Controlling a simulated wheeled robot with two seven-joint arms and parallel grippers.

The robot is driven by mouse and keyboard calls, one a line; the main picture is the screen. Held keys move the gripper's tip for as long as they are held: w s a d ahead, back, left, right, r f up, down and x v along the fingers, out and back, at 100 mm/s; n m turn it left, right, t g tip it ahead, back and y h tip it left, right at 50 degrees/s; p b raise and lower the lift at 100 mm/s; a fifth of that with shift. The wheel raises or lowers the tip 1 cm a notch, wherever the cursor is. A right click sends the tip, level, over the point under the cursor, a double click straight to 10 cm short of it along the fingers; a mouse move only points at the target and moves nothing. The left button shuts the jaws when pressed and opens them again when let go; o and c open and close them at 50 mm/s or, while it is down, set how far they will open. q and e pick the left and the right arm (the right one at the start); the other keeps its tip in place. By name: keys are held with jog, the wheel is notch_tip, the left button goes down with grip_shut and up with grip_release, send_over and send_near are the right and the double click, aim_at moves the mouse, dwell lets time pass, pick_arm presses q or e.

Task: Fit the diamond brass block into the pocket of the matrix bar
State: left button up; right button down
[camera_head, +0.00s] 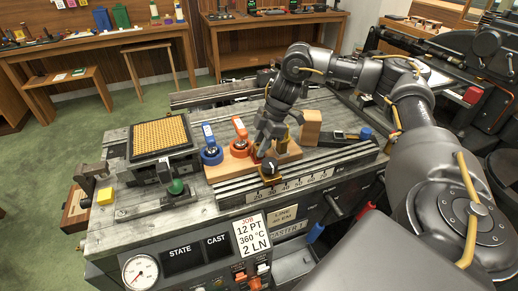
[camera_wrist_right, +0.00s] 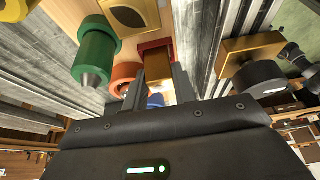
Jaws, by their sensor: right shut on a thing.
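My right gripper (camera_head: 268,138) reaches down over the wooden board (camera_head: 222,171) on the bench. In the right wrist view its fingers (camera_wrist_right: 159,88) are shut on a brown, brass-coloured block (camera_wrist_right: 158,66). Its diamond outline cannot be made out, and the fingers hide part of it. A dark red piece (camera_wrist_right: 155,45) shows just behind the block; I cannot tell whether they touch. I cannot identify the matrix bar or its pocket with certainty. My left gripper is not in view.
A blue ringed piece (camera_head: 211,156) and an orange one (camera_head: 240,149) stand left of the gripper. A black knob (camera_head: 269,167) is in front, a wooden block (camera_head: 311,127) to the right. The yellow grid (camera_head: 160,133) is farther left. A green cylinder (camera_wrist_right: 95,56) shows in the wrist view.

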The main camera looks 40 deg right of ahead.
aim_at(255, 146)
jog(key=shift+r, duration=0.15)
jog(key=shift+r, duration=0.25)
notch_tip(255, 146, up, 2)
jog(key=shift+a+r+b, duration=0.1)
jog(key=shift+r+b, duration=0.1)
jog(key=shift+b, duration=0.35)
jog(key=s+a+r, duration=0.9)
jog(key=s, duration=0.1)
jog(key=shift+s+a+r, duration=0.15)
jog(key=shift+s+r, duration=0.1)
jog(key=shift+r, duration=0.15)
